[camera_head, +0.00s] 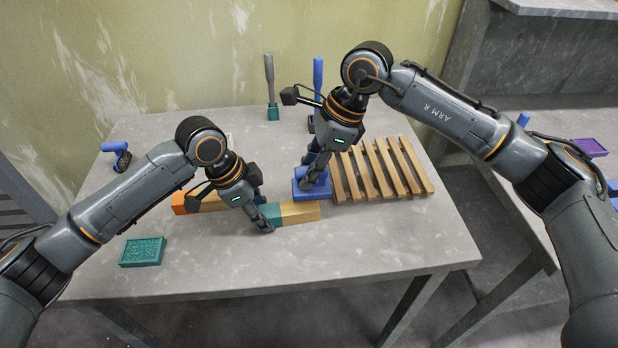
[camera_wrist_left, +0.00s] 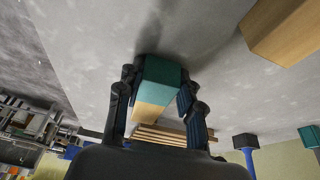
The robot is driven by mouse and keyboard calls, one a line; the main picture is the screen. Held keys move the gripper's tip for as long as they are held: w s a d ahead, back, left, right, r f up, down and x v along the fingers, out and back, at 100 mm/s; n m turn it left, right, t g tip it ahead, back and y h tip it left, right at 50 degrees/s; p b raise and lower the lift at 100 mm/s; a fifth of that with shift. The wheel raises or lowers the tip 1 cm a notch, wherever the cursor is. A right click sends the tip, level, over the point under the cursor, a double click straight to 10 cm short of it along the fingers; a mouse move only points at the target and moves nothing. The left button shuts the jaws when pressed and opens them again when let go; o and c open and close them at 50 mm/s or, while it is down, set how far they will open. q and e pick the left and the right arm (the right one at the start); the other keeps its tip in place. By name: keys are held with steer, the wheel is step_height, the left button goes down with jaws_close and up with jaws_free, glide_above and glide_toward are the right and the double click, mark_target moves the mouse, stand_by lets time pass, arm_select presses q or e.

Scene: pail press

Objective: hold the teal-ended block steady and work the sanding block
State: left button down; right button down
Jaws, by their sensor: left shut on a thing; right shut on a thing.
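The teal-ended block (camera_head: 300,212), pale wood with a teal end, lies on the grey table near its middle. My left gripper (camera_head: 262,218) is shut on its teal end. In the left wrist view the fingers (camera_wrist_left: 158,88) sit on both sides of the teal end (camera_wrist_left: 162,72), with the wood part beyond. My right gripper (camera_head: 313,172) is shut on a blue block with an upright grip, which looks like the sanding block (camera_head: 312,190). It is right behind the wood part; I cannot tell whether they touch. My right fingers partly hide its grip.
A slatted wooden rack (camera_head: 383,170) lies close to the right. An orange-ended block (camera_head: 200,202) lies behind my left gripper. A teal tray (camera_head: 142,251) is at front left, a blue hand tool (camera_head: 116,152) at back left. Two long-handled tools stand at the back. The front right table is clear.

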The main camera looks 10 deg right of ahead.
stand_by(0.4)
arm_select(q)
steer(key=c, duration=0.8)
jaws_free()
steer(key=v, duration=1.2)
